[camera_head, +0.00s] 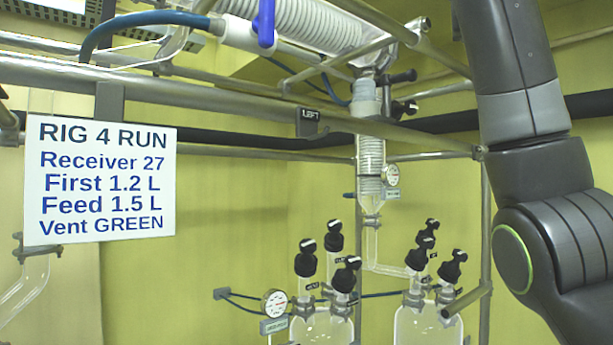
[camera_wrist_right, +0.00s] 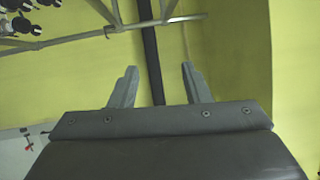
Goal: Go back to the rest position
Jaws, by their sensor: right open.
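My right gripper (camera_wrist_right: 158,84) shows in the right wrist view with its two fingers apart and nothing between them. Behind the fingers are a dark vertical post and a plain yellow-green wall. In the head view my right arm comes in from the top right and bends at a large joint. Its gripper is out of that frame. My left arm and left gripper do not show in either view.
A glass reactor rig on metal rails fills the head view, with a glass column (camera_head: 370,160) and flasks with black-capped valves (camera_head: 428,325) below. A white sign (camera_head: 100,181) reads "RIG 4 RUN". A pressure gauge (camera_head: 274,303) sits beside the left flask. Rails (camera_wrist_right: 60,42) also cross the wrist view.

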